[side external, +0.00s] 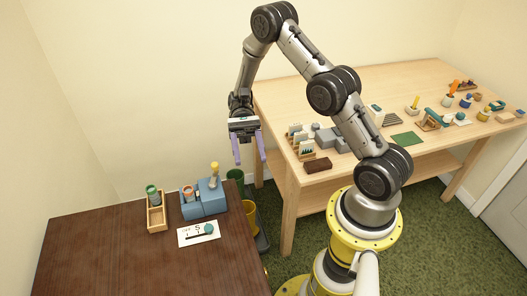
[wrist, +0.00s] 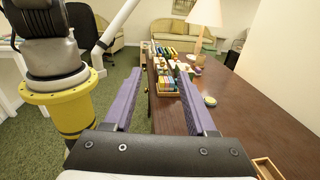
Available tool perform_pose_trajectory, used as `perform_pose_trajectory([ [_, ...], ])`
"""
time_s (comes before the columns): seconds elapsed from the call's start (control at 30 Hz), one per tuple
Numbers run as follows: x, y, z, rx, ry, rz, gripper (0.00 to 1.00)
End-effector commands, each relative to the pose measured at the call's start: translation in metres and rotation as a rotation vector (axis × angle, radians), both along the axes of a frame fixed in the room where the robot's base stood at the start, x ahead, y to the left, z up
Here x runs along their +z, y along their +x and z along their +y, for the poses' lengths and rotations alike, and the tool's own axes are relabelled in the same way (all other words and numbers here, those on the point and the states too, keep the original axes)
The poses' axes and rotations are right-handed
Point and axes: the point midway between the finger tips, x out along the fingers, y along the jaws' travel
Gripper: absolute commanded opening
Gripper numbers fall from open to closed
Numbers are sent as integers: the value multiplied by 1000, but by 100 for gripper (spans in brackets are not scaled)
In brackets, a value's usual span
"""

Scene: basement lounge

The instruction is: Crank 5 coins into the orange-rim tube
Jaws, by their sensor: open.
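In the side view, a blue machine (side external: 207,201) stands on the dark brown table, with a tan-yellow knobbed handle (side external: 214,169) rising at its right. A short tube with an orange rim (side external: 188,191) sits at its left side. A wooden tray (side external: 157,222) beside it holds a green-topped tube or stack (side external: 152,192). A white card (side external: 198,234) with dark marks and a teal knob (side external: 209,228) lies in front. My gripper (side external: 250,163) has purple fingers, spread and empty, in the air right of and above the machine. Coins cannot be made out. The wrist view shows the empty fingers (wrist: 160,78).
A light wooden table (side external: 340,110) at the back holds many small items. Green (side external: 236,176) and yellow (side external: 249,214) bins stand beside the brown table's right edge. In the wrist view, the brown table (wrist: 248,120) carries items and a lamp (wrist: 205,14) farther off.

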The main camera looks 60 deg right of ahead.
Motion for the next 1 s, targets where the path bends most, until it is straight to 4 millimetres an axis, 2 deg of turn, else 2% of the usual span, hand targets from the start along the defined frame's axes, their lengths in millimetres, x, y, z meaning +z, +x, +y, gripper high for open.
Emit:
perform_pose_trajectory([
  [0.1,8,-17,-2,-2,0,0,57],
  [0.3,14,-32,-3,0,0,-1,57],
  [0.7,15,-35,-4,0,-4,2,56],
  [0.77,10,-35,-4,-1,-29,-2,56],
  [0.87,-11,-36,-10,24,-137,-40,56],
  [0.97,-39,-28,-26,94,-351,-180,56],
  [1.0,-48,-18,-35,134,-456,-271,56],
])
